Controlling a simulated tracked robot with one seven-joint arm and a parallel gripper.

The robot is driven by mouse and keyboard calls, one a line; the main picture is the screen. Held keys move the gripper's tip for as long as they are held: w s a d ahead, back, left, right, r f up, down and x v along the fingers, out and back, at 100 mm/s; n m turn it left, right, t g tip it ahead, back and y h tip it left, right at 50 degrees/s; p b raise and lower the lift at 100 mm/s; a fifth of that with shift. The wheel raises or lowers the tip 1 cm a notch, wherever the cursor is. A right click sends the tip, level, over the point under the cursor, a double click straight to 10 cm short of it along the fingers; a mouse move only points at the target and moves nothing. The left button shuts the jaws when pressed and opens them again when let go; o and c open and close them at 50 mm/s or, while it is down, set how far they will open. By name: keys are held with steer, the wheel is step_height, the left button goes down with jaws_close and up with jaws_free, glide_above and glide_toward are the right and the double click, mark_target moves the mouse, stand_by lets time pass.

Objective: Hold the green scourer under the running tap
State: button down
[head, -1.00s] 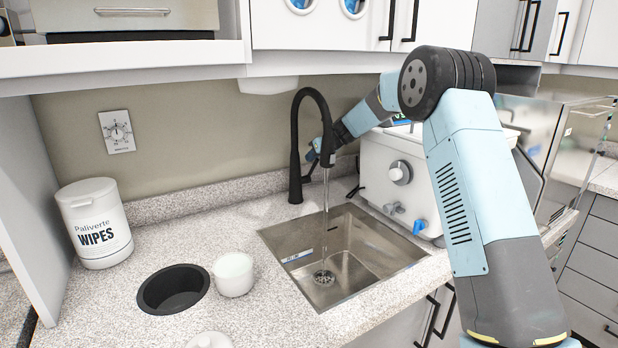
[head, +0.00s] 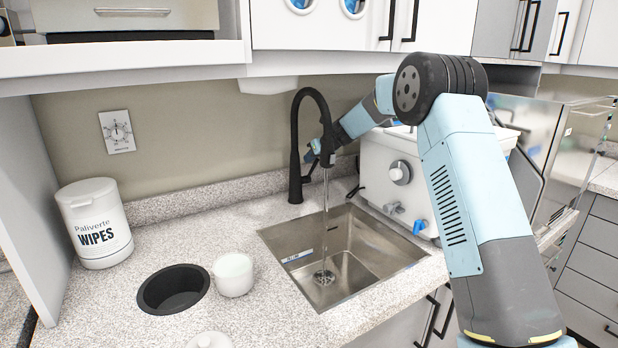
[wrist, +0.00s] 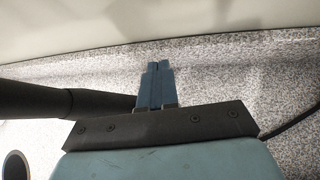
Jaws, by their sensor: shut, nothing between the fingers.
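The black tap (head: 296,150) arches over the sink, and a thin stream of water (head: 326,215) runs from it to the drain. The steel sink (head: 300,243) holds no scourer that I can see. No green scourer shows in either view. My gripper (head: 311,156) is behind the tap spout, close to the tap neck, and partly hidden by it in the head view. In the wrist view its blue fingers (wrist: 159,68) are shut together with nothing between them, pointing at the speckled backsplash.
A white cup (head: 233,276) stands left of the sink, beside a black round bin opening (head: 172,308). A wipes tub (head: 93,238) stands at the far left. A white box with a dial (head: 385,163) stands close right of the tap.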

steer(key=shift+w+f, duration=0.1)
steer(key=shift+f, duration=0.05)
steer(key=shift+w+a+f, duration=0.1)
steer(key=shift+w+a+f, duration=0.1)
steer(key=shift+f, duration=0.05)
stand_by(0.4)
steer(key=shift+a+f, duration=0.2)
steer(key=shift+f, duration=0.4)
stand_by(0.5)
step_height(320, 180, up, 8)
steer(key=w, duration=0.1)
steer(key=shift+w+a+r, duration=0.15)
steer(key=shift+a+r, duration=0.05)
steer(key=shift+r, duration=0.05)
stand_by(0.7)
steer(key=shift+d, duration=0.1)
